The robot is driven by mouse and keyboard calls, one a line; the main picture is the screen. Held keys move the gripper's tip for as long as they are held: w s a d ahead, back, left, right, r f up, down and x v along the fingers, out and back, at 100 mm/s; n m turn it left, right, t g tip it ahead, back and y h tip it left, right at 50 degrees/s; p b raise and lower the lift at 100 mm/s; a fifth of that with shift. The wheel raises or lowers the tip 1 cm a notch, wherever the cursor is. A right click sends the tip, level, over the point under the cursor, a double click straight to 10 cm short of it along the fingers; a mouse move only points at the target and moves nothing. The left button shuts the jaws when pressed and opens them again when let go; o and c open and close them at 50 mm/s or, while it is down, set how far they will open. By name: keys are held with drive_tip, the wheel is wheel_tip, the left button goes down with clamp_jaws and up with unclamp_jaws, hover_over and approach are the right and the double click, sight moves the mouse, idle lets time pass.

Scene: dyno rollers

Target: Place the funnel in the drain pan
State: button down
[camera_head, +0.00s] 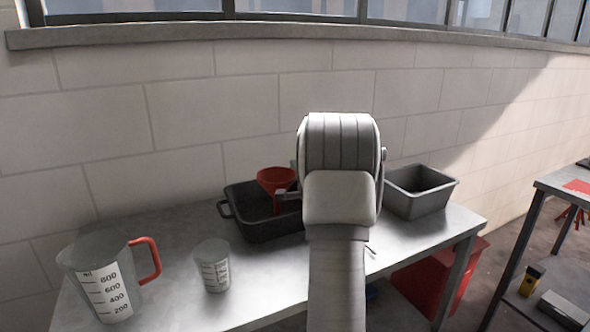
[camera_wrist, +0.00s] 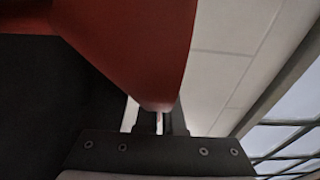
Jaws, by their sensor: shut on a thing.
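The red funnel (camera_head: 274,180) is upright, wide mouth up and spout down, over or inside the black drain pan (camera_head: 232,222) on the metal table. I cannot tell whether the spout touches the pan's floor. My gripper (camera_head: 284,194) is shut on the funnel, reaching it from the right; my arm hides the pan's right end. In the wrist view the red funnel (camera_wrist: 135,45) fills the upper middle, and my gripper's fingers (camera_wrist: 158,120) meet its lower edge. The dark area at left there seems to be the pan.
A grey open bin (camera_head: 420,207) stands on the table to the right of my arm. A small measuring cup (camera_head: 213,268) and a large measuring jug with a red handle (camera_head: 105,285) stand at the front left. A brick wall (camera_head: 200,110) runs close behind the table.

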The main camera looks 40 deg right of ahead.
drive_tip(key=shift+f, duration=0.15)
drive_tip(key=c, duration=1)
unclamp_jaws()
drive_tip(key=shift+c, duration=0.2)
drive_tip(key=p+v, duration=0.1)
drive_tip(key=v, duration=1.1)
